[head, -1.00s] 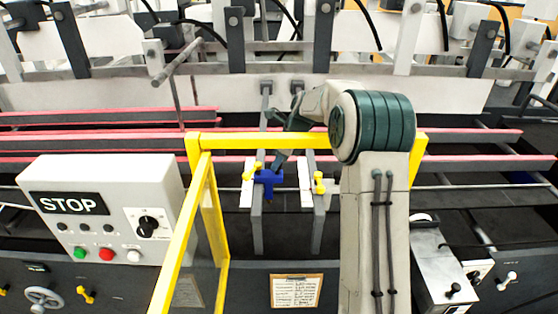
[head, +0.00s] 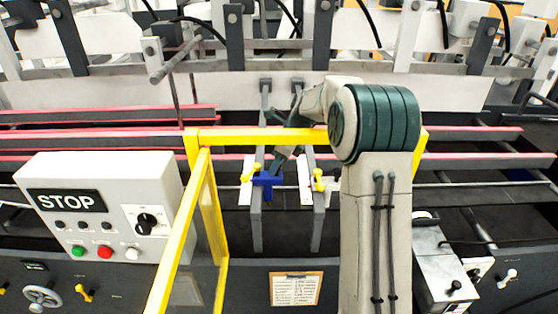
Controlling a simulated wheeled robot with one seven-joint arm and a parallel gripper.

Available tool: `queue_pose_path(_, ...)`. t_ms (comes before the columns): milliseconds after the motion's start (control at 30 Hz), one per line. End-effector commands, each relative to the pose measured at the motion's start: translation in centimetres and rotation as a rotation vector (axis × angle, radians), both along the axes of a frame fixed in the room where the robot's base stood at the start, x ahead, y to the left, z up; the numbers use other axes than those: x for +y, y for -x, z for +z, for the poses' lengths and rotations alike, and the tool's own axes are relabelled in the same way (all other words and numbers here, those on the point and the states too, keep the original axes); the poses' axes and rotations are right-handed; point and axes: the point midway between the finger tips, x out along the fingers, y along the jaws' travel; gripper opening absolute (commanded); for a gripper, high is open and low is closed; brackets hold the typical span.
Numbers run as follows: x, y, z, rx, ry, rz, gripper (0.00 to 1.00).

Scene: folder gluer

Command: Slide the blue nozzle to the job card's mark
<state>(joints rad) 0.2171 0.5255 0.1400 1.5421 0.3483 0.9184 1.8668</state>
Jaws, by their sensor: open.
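The blue nozzle (head: 267,181) sits on the left one of two grey bars, beside a white scale strip (head: 246,188). A yellow clamp handle (head: 249,172) is just left of it. The job card (head: 296,289) is on a clipboard on the machine's front; its writing is too small to read. My gripper (head: 276,163) reaches down from behind the yellow frame to just above and right of the nozzle. Its fingers are small and partly hidden; I cannot tell whether they touch the nozzle.
A yellow guard frame (head: 300,135) stands around the nozzle area, its left side slanting toward me. A second yellow handle (head: 319,180) and white strip (head: 305,180) are on the right bar. A STOP control box (head: 100,207) stands at left, and red-edged rails run across behind.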

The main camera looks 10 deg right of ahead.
Motion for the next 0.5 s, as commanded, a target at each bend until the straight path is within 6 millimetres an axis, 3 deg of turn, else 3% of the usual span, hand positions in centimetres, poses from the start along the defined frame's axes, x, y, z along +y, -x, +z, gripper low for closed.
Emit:
queue_pose_path(233, -0.7, 0.4, 1.9, -0.004, 0.000, -0.002, 0.49)
queue_pose_path(500, -2.7, 1.7, 7.7, -0.007, 0.001, -0.001, 0.49)
